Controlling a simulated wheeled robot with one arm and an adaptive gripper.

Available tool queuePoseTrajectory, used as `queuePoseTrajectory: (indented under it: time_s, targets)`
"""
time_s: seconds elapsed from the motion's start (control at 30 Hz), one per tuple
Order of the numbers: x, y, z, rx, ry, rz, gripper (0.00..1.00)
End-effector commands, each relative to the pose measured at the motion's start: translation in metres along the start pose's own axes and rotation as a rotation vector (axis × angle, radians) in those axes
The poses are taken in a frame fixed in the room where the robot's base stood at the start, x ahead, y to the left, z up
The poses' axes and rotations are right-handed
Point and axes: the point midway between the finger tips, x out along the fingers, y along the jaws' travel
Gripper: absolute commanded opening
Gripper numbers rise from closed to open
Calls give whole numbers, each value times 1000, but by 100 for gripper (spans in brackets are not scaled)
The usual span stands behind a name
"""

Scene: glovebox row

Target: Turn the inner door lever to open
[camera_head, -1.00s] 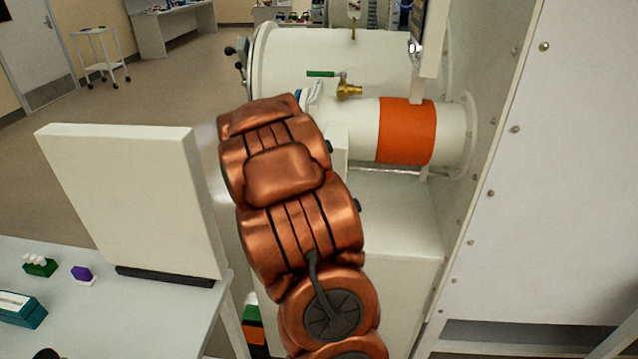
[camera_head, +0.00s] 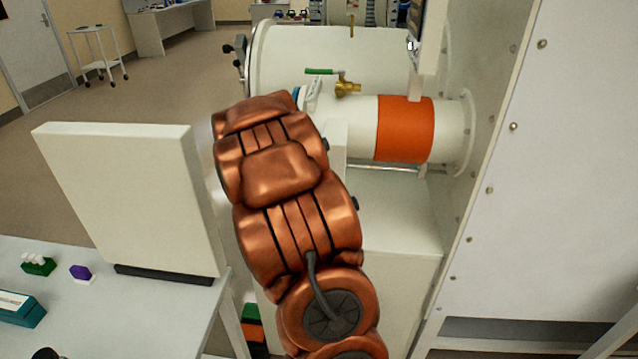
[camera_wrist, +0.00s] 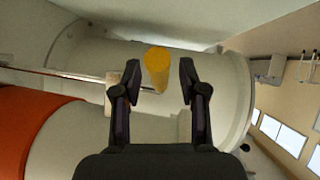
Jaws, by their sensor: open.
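In the wrist view my gripper (camera_wrist: 160,70) is open, with one dark finger on each side of a yellow, rounded, knob-like piece (camera_wrist: 156,62). The piece appears between the fingertips, with a gap on either side. I cannot tell how far in front of the fingers it lies, or whether it is the inner door lever. In the head view my copper-coloured arm covers the gripper. No inner door lever can be made out for certain there.
A large white cylinder (camera_head: 300,55) and a smaller tube with an orange band (camera_head: 404,130) join the riveted wall. A green-handled brass valve (camera_head: 347,87) sits on the tube. A white panel (camera_head: 120,195) stands on the bench at left.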

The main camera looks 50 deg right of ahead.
Motion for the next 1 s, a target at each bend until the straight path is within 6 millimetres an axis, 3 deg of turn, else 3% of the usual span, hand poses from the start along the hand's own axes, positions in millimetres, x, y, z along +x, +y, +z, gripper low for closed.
queuePoseTrajectory:
  time_s: [0.7,1.0]
  targets:
    - [-92,-1,-1,-2,3,-1,42]
    - [-113,0,-1,0,3,0,42]
